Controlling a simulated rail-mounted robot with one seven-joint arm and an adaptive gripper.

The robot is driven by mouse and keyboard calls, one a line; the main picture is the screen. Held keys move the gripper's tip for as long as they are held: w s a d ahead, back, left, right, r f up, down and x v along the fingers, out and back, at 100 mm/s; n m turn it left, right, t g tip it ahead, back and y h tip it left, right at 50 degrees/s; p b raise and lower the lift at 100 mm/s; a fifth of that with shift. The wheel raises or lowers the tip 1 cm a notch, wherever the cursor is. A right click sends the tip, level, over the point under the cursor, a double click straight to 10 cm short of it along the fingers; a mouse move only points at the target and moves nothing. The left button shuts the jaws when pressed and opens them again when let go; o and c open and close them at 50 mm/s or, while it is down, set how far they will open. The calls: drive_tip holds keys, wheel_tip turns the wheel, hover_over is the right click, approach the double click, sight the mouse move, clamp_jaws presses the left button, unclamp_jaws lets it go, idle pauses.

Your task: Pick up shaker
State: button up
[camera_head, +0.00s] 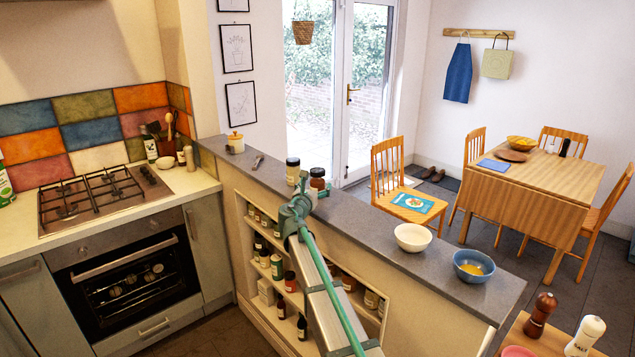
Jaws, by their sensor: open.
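A white shaker marked SALT (585,338) stands upright at the bottom right on a small wooden table. A dark brown shaker or mill (540,314) stands upright to its left. A small white shaker (550,146) and a dark one (564,147) stand on the far dining table. My gripper (303,186) is above the grey ledge in the middle, near a jar with a dark lid (293,170) and a brown jar (317,180). It is open; its fingers are small and partly hidden, and I cannot tell whether they touch the jars. It is far left of the SALT shaker.
The grey ledge (370,220) also bears a white bowl (413,237), a blue bowl (474,266) and a lidded pot (236,142). Shelves with several bottles and jars lie below it. A stove (103,196) is at left. The ledge between jars and white bowl is clear.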

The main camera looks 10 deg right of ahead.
sight(315, 182)
drive_tip(key=x, duration=0.3)
drive_tip(key=shift+w+p, duration=0.15)
drive_tip(key=shift+p, duration=0.2)
drive_tip(key=c, duration=1.4)
drive_tip(key=shift+r, duration=0.1)
drive_tip(key=shift+r, duration=0.55)
drive_tip(key=s+a+r+b, duration=0.4)
drive_tip(key=s+a+r, duration=0.4)
drive_tip(key=s+r, duration=0.3)
drive_tip(key=shift+a+r, duration=0.3)
drive_tip(key=shift+a, duration=0.05)
